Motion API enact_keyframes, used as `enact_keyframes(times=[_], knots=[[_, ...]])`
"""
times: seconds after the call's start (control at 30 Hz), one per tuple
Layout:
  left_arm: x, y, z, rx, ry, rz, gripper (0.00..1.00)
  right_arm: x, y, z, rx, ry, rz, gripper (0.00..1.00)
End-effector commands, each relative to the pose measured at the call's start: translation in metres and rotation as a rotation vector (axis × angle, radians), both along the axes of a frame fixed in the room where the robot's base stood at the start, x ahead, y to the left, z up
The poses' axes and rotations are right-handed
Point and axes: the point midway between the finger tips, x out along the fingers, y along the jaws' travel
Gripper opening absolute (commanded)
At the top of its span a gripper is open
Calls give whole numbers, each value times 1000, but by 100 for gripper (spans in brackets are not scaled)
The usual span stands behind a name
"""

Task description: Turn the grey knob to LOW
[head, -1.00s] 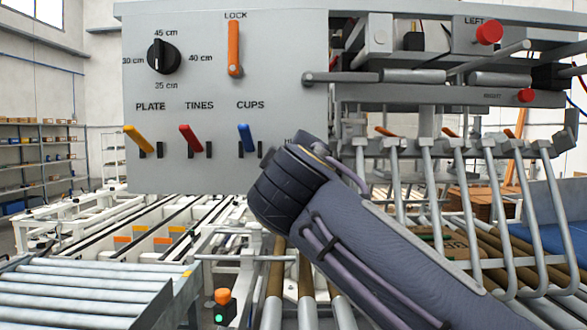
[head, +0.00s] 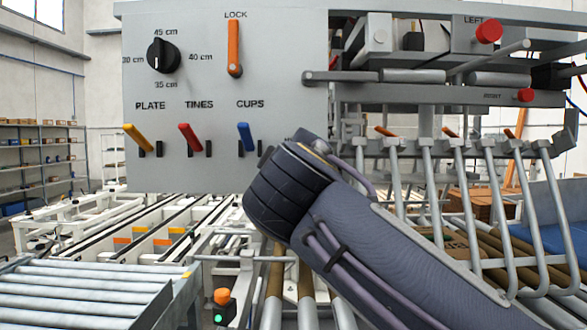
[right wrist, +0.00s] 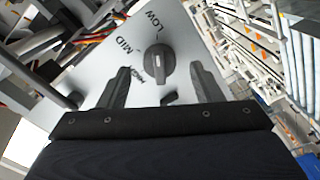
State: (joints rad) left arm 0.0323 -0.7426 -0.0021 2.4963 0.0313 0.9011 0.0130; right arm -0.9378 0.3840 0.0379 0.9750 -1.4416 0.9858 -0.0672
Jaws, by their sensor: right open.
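The grey knob (right wrist: 158,68) is in the right wrist view, on a light panel (right wrist: 180,28) marked LOW, MID and HIGH. Its raised grip runs roughly up and down in that picture. I cannot tell surely which mark it points to. My right gripper (right wrist: 160,66) is open, with one finger on each side of the knob in that view. Any contact is not visible. In the head view my right arm covers the grey knob and the gripper's fingers. My left gripper is not in view.
The head view's grey panel (head: 195,80) carries a black knob (head: 163,56) with cm marks, an orange LOCK lever (head: 234,48), and yellow (head: 136,137), red (head: 190,137) and blue (head: 245,137) levers. Metal tines (head: 430,200) stand at right. Rollers (head: 75,295) lie lower left.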

Motion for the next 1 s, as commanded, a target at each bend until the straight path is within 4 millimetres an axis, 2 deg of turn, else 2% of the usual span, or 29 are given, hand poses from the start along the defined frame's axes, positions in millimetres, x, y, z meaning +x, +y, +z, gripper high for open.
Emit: enact_keyframes(times=[0.1, 0.3, 0.47, 0.77, 0.87, 0.97, 1.0], knots=[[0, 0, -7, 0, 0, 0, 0, -24, 0, -1, 2, -2, 3, 59], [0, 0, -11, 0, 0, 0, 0, -50, 0, -1, 1, 0, 2, 59], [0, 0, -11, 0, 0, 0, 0, -56, 0, -1, 0, 0, 0, 59], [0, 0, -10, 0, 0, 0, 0, -54, -4, -3, 4, 12, -2, 59], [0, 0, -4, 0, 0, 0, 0, -45, -27, -17, 21, 71, -12, 59], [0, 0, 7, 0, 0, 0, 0, -36, -69, -51, 66, 200, -31, 59], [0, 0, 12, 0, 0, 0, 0, -35, -91, -70, 97, 266, -43, 59]])
